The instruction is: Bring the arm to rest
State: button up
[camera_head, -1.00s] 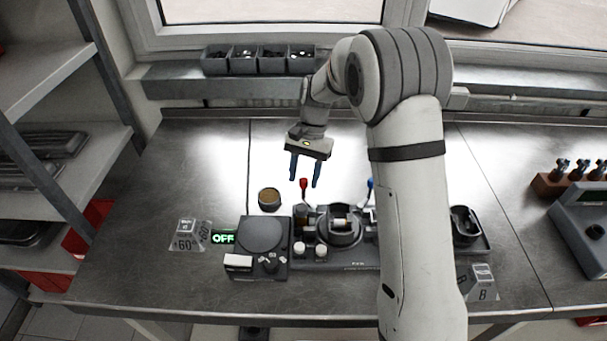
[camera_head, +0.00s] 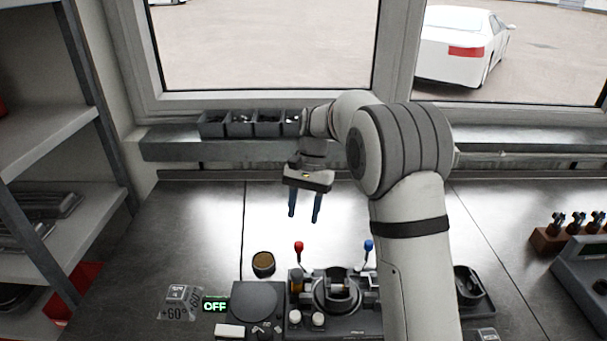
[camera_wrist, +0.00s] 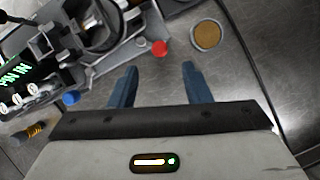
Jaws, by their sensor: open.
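My gripper (camera_head: 304,207) hangs over the back part of the metal workbench, its two blue fingers apart and pointing down. Nothing is between the fingers. In the wrist view the open fingers (camera_wrist: 157,88) are also empty. Ahead of them lie the red-knobbed lever (camera_wrist: 160,48) and a round cup with brown contents (camera_wrist: 206,35). My arm rises from the lower right and bends down to the gripper, hiding part of the bench behind it.
A dark fixture (camera_head: 337,290) with red and blue levers stands at the front, beside a square device (camera_head: 257,305) and an "OFF" display (camera_head: 215,304). Small bins (camera_head: 240,124) sit on the back ledge. A wooden rack (camera_head: 551,238) is at right.

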jog(key=s+d+r+n+t, duration=0.2)
jog(key=s+d+r+t, duration=0.2)
jog(key=s+d+r, duration=0.45)
jog(key=s+d+f+n+t, duration=0.1)
jog(key=s+d, duration=0.2)
jog(key=s, duration=0.6)
jog(key=s+d+f+n+t+h, duration=0.1)
jog(key=s+d+f+t, duration=0.1)
jog(key=s, duration=0.7)
jog(key=shift+d+h, duration=0.3)
jog(key=shift+d, duration=0.5)
